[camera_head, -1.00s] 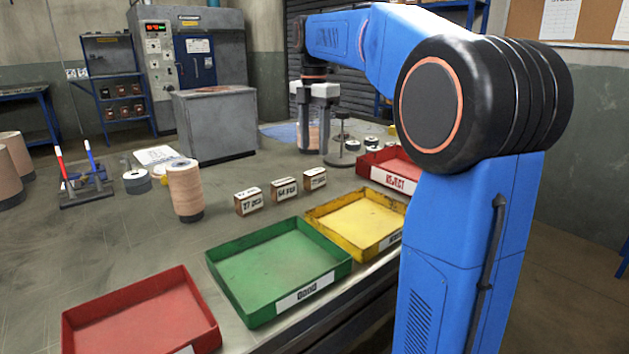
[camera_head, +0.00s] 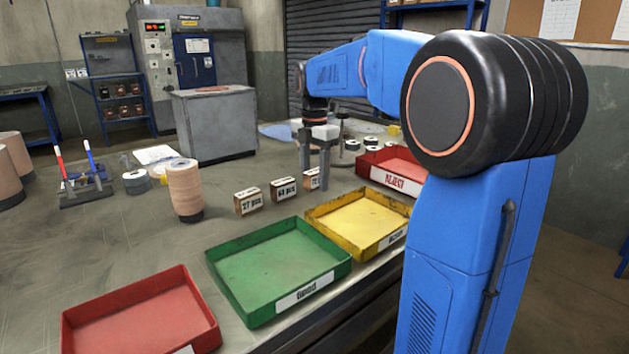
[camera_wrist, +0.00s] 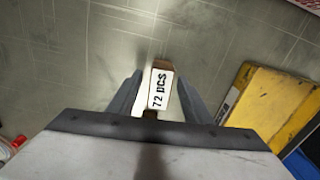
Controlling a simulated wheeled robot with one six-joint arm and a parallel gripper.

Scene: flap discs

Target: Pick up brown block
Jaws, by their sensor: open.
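A brown block with a white "72 pcs" label (camera_head: 314,180) stands on the workbench at the right end of a row of three. It also shows in the wrist view (camera_wrist: 161,88), between the two fingers. My gripper (camera_head: 315,178) is open, with its fingers pointing down at this block. In the wrist view, my gripper (camera_wrist: 160,82) has one finger on each side of the block, with narrow gaps. In the head view a finger hides part of the block. Two similar brown blocks, "64 pcs" (camera_head: 284,189) and "27 pcs" (camera_head: 248,201), stand to its left.
A yellow tray (camera_head: 348,243) and a green tray (camera_head: 235,308) lie in front of the blocks. A red reject tray (camera_head: 395,182) is to the right, another red tray (camera_head: 75,320) at front left. A tan spool (camera_head: 185,188) stands left of the blocks.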

